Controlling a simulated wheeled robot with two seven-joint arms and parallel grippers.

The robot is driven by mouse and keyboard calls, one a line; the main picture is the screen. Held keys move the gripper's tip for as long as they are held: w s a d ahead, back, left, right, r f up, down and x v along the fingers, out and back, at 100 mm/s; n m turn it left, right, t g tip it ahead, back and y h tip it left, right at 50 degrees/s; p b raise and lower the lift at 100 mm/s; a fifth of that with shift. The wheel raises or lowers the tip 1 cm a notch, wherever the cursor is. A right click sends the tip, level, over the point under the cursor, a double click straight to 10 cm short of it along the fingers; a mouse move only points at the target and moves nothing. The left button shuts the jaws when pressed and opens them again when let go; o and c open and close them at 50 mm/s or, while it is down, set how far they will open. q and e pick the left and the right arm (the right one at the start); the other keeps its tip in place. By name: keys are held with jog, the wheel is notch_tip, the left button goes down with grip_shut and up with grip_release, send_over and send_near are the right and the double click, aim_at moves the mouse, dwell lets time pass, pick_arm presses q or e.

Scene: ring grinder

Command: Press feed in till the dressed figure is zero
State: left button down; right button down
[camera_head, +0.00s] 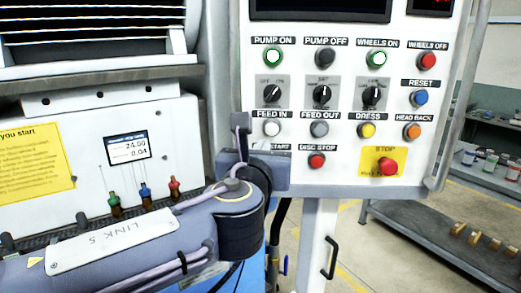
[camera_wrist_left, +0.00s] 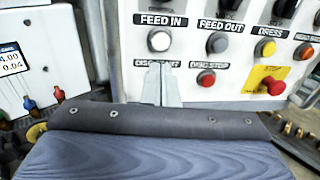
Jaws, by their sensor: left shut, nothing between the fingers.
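The FEED IN button (camera_head: 271,128) is a white round button on the left of the control panel, and it also shows in the left wrist view (camera_wrist_left: 159,40). My left gripper (camera_head: 240,122) is shut and empty, its tips just left of the button in the head view. In the left wrist view the closed fingers (camera_wrist_left: 161,68) point up just below the button. I cannot tell whether they touch the panel. A small display (camera_head: 127,148) at the left reads 24.00 and, below, what looks like 0.04; any sign is unclear. My right gripper is out of view.
FEED OUT (camera_head: 319,128), DRESS (camera_head: 366,130) and the red DISC STOP (camera_head: 316,161) are close by. My gripper partly hides the DISC START label. A red STOP button (camera_head: 388,166) sits on yellow at lower right. Coloured valves (camera_head: 144,191) stand at the left.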

aim_at(271, 129)
pick_arm(q)
jog(key=w, duration=0.3)
jog(key=w+p, duration=0.1)
jog(key=w, duration=0.2)
jog(key=w+d+p, duration=0.1)
jog(key=w, duration=0.2)
jog(key=shift+w, duration=0.15)
